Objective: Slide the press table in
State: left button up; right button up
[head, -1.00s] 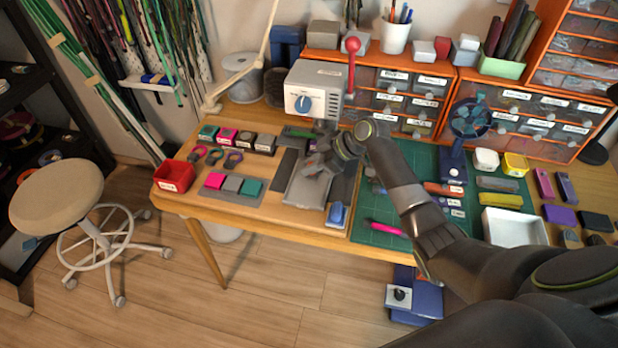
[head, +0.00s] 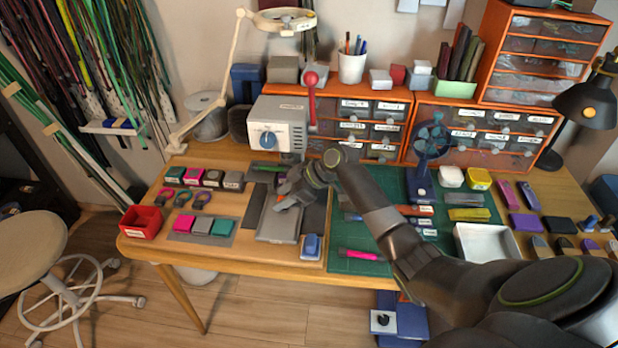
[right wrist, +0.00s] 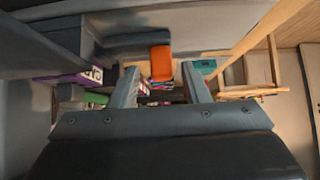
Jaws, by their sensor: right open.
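The press (head: 279,125) is a pale grey box with a blue dial and a red-knobbed lever, at the back of the wooden table. The press table (head: 276,230) looks to be the flat grey plate on the board in front of it, sticking out toward the front edge. My right gripper (head: 284,194) is over the plate's rear part, its fingers open and apart. The hand hides part of the plate, and I cannot tell whether it touches. In the right wrist view the two fingers (right wrist: 162,88) stand apart with nothing clearly between them. My left gripper is not in view.
A blue-topped piece (head: 311,245) stands right of the plate's front. Coloured blocks (head: 201,227) on a grey mat and a red bin (head: 142,222) lie left. A green cutting mat (head: 362,264) with tools and a white tray (head: 486,241) are right. Orange drawers line the back.

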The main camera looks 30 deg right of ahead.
jog(key=v, duration=1.6)
jog(key=shift+b, duration=0.4)
jog(key=shift+s+d, duration=0.1)
jog(key=shift+d, duration=0.05)
